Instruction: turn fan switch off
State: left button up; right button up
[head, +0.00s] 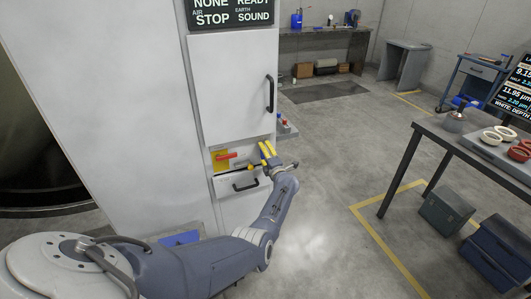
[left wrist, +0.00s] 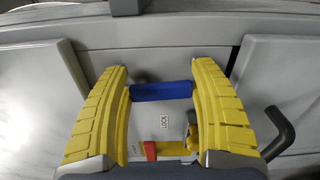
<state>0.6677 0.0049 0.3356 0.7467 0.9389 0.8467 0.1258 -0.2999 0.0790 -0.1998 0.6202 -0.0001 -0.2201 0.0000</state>
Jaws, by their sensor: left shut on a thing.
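A switch panel with a yellow plate (head: 219,165) and a red lever (head: 226,156) is set in the white cabinet in the head view. My left gripper (head: 268,150) is at the right end of this panel. In the left wrist view, a blue bar (left wrist: 162,91) spans the gap between the yellow fingers of my left gripper (left wrist: 162,85), which are shut on it. Below it are a small label (left wrist: 164,122), a red part (left wrist: 150,151) and a yellow part (left wrist: 178,149). I cannot tell which part is the fan switch. My right gripper is not in view.
The cabinet has a door with a black handle (head: 269,94) above the panel and a drawer with a black handle (head: 246,185) below it. A display (head: 232,12) is above. A table (head: 455,138) stands at the right. The floor between is clear.

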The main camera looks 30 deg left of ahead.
pick_arm(q)
jog(key=shift+m, duration=0.5)
jog(key=o, duration=1.2)
jog(key=v, duration=0.7)
jog(key=shift+s+d, duration=0.15)
jog(key=shift+s, duration=0.1)
jog(key=shift+w, duration=0.1)
